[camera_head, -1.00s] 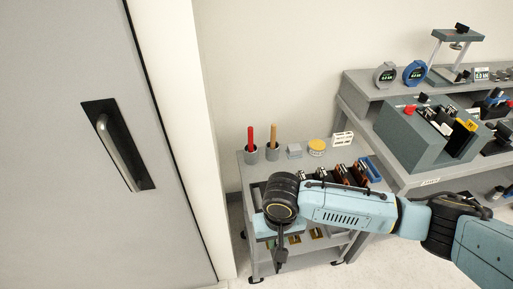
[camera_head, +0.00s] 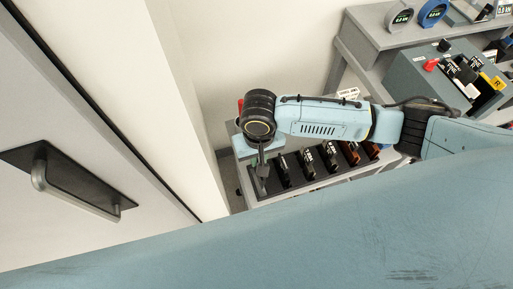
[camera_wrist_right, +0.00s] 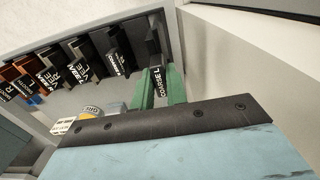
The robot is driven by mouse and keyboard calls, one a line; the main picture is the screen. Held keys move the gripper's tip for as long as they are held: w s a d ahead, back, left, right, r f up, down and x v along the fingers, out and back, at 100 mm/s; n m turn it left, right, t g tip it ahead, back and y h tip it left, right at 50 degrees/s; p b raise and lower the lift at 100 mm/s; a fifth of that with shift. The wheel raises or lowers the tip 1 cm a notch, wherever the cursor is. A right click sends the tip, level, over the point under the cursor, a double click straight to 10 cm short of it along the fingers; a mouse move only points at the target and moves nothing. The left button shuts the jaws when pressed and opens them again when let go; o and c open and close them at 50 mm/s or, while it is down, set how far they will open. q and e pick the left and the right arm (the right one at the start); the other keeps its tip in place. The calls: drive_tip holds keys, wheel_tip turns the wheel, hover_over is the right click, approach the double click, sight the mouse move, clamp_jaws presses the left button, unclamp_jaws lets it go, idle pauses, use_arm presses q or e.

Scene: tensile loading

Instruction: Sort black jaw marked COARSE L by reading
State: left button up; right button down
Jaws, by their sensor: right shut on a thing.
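The black jaw marked COARSE (camera_wrist_right: 157,82) is between the green fingers of my right gripper (camera_wrist_right: 159,88) in the wrist view. My right gripper is shut on this jaw at the end of the row in the dark tray (camera_wrist_right: 172,50). In the head view my right gripper (camera_head: 262,172) points down at the tray's left end. Whether the jaw still touches the tray is unclear. My left gripper is not in view.
The tray sits on a grey cart beside a pale wall and a door with a handle (camera_head: 75,188). At right, a bench holds a grey fixture (camera_head: 420,72), a blue gauge (camera_head: 432,12) and a grey gauge (camera_head: 401,17).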

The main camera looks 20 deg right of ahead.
drive_tip(key=shift+s+r, duration=0.1)
drive_tip(key=shift+r+p, duration=0.15)
drive_tip(key=shift+p, duration=0.5)
drive_tip(key=shift+f+b, duration=0.5)
drive_tip(key=shift+f, duration=1.55)
drive_tip(key=shift+p, duration=1.05)
drive_tip(key=shift+f+b, duration=0.75)
drive_tip(key=shift+f, duration=1.2)
